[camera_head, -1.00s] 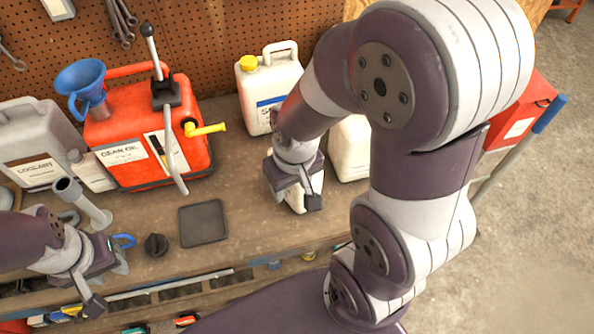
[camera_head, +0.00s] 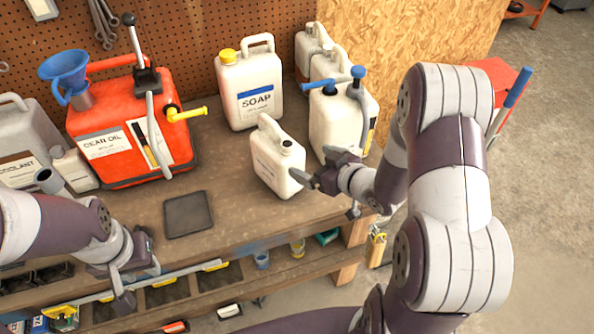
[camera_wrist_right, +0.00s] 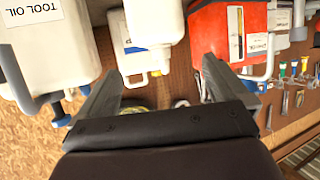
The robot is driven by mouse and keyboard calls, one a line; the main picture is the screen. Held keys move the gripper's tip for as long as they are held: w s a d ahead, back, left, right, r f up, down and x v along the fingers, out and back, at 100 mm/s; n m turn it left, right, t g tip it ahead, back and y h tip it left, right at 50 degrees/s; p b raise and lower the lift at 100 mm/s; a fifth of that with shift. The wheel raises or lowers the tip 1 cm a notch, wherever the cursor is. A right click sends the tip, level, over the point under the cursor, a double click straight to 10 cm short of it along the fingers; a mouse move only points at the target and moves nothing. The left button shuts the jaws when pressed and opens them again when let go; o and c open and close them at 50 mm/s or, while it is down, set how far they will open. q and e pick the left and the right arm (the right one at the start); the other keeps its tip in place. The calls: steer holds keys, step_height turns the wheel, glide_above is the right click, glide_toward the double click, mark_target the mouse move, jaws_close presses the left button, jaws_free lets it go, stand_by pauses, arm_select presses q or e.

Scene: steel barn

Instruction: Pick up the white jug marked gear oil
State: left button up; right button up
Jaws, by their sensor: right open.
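A small white jug (camera_head: 277,160) with a black cap stands upright on the bench; its label is too small to read. It is probably the pale jug at the top middle of the right wrist view (camera_wrist_right: 155,20). My right gripper (camera_head: 328,190) is open at the jug's right side, with one finger close to its lower right edge; contact cannot be told. Its spread fingers show empty in the right wrist view (camera_wrist_right: 155,85). My left gripper (camera_head: 138,283) is at the bench's front left, its fingers apart and nothing visible between them.
A white SOAP jug (camera_head: 250,92) stands behind. A white jug with a blue-handled pump (camera_head: 335,120) is close on the right, marked TOOL OIL in the wrist view (camera_wrist_right: 40,45). A red can (camera_head: 115,125) and black pad (camera_head: 188,214) are left. Bare bench lies before the small jug.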

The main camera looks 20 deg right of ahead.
mark_target(292, 150)
steer(key=x, duration=0.5)
steer(key=r+p+x, duration=0.1)
steer(key=x, duration=0.1)
steer(key=shift+w+a+f, duration=0.15)
steer(key=shift+w, duration=0.25)
steer(key=shift+w+a+f, duration=0.1)
steer(key=shift+w, duration=0.15)
steer(key=p+x, duration=0.2)
steer(key=x, duration=0.3)
steer(key=shift+w+f, duration=0.2)
steer(key=shift+c, duration=1.2)
steer(key=c, duration=0.5)
steer(key=shift+r, duration=0.2)
steer(key=c, duration=1)
